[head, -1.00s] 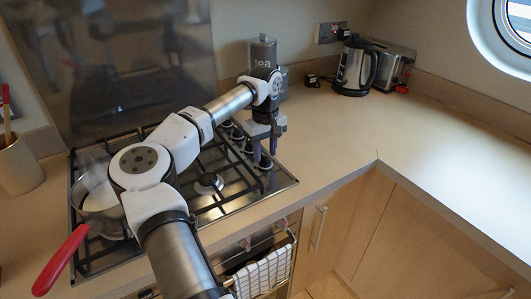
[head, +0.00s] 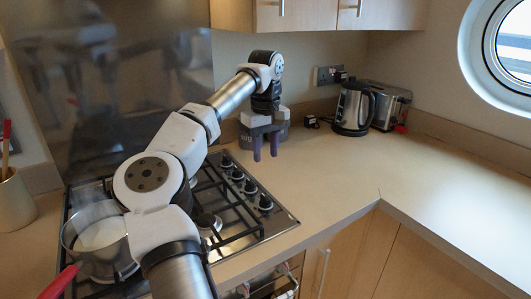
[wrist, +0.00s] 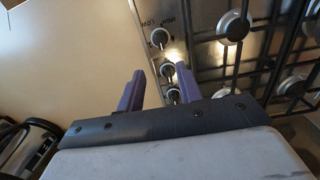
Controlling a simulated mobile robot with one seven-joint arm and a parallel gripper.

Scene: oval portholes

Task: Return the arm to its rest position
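My gripper (head: 266,155) hangs with its fingers down, above the right rear of the gas stove (head: 285,222) and the counter beside it in the head view. Its two purple fingers are apart with nothing between them. The wrist view shows my gripper (wrist: 160,82) too, with stove knobs (wrist: 160,37) beyond the fingertips. My arm is stretched out across the stove, bent at the elbow. The grey tea canister behind my gripper is mostly hidden.
A saucepan (head: 88,238) with a red handle (head: 58,283) stands at the stove's left. A kettle (head: 353,108) and a toaster (head: 389,103) stand at the back right. Cupboards (head: 307,14) hang above. The right counter (head: 450,190) is clear.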

